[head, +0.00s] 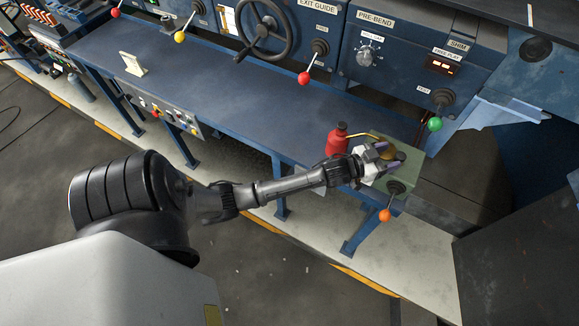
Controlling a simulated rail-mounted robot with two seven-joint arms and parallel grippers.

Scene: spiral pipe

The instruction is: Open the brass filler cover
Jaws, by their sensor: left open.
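The brass filler cover (389,152) shows as a small gold-brown patch on top of a green box (410,183) at the right end of the blue bench. My left gripper (388,157) is at the cover, with its fingers open around or just over it. The fingers hide much of the cover, and I cannot tell whether they touch it. I cannot make out whether the cover is raised or closed. My right gripper is not in view.
A red oil can (337,139) with a thin brass spout stands close behind my left wrist. An orange-knobbed lever (385,214) sticks out from the green box's front. A green-knobbed lever (435,124) hangs behind it. The blue bench top (220,95) is mostly clear.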

